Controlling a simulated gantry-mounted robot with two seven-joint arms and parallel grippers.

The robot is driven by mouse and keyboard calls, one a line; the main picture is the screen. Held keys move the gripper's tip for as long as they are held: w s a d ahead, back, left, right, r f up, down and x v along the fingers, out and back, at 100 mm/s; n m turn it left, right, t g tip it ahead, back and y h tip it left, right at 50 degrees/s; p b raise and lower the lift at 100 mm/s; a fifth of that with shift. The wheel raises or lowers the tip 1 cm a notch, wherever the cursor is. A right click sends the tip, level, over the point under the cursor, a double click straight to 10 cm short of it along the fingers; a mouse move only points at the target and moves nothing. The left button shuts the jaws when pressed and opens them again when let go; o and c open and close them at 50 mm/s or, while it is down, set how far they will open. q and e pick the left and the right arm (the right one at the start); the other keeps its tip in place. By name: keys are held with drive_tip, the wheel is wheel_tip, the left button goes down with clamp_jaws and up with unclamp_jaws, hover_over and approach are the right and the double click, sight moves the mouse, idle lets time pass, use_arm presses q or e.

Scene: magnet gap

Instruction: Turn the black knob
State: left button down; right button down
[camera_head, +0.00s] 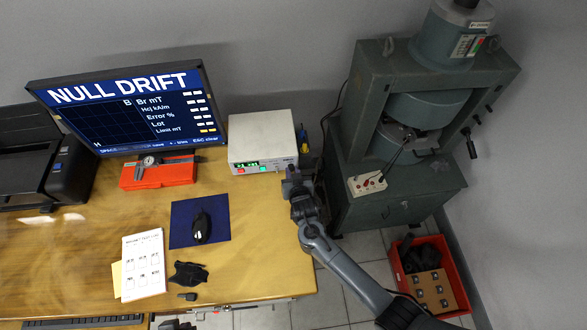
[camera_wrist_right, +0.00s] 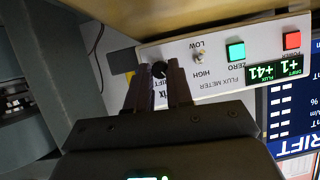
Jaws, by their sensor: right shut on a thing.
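The black knob (camera_wrist_right: 160,69) is on the front panel of the white flux meter, at the end beside the HIGH/LOW toggle switch. The flux meter (camera_head: 262,135) stands at the table's right end. My right gripper (camera_wrist_right: 160,82) has its two fingers closed around the knob. In the head view my right gripper (camera_head: 291,172) is at the meter's right front corner and hides the knob. The meter's green display (camera_wrist_right: 275,70) appears upside down in the wrist view and seems to read drift +1, flux +41. A dark part at the head view's bottom edge may be my left gripper (camera_head: 176,325).
A monitor (camera_head: 125,108) reads "NULL DRIFT". An orange case (camera_head: 158,175) with a caliper, a mouse (camera_head: 201,228) on a blue pad and a printed card (camera_head: 144,263) lie on the table. A green electromagnet frame (camera_head: 345,110) and red crate (camera_head: 458,280) stand at right.

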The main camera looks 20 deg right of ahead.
drive_tip(key=shift+a+n+h+p, duration=0.1)
drive_tip(key=shift+n+h+p, duration=0.5)
drive_tip(key=shift+n, duration=0.1)
drive_tip(key=c, duration=1)
unclamp_jaws()
drive_tip(key=shift+s+a+r, duration=0.15)
drive_tip(key=shift+s+r, duration=0.15)
drive_tip(key=shift+s, duration=0.15)
drive_tip(key=p+v, duration=0.2)
drive_tip(key=v, duration=0.6)
drive_tip(key=shift+p+v, duration=0.3)
drive_tip(key=shift+v, duration=0.55)
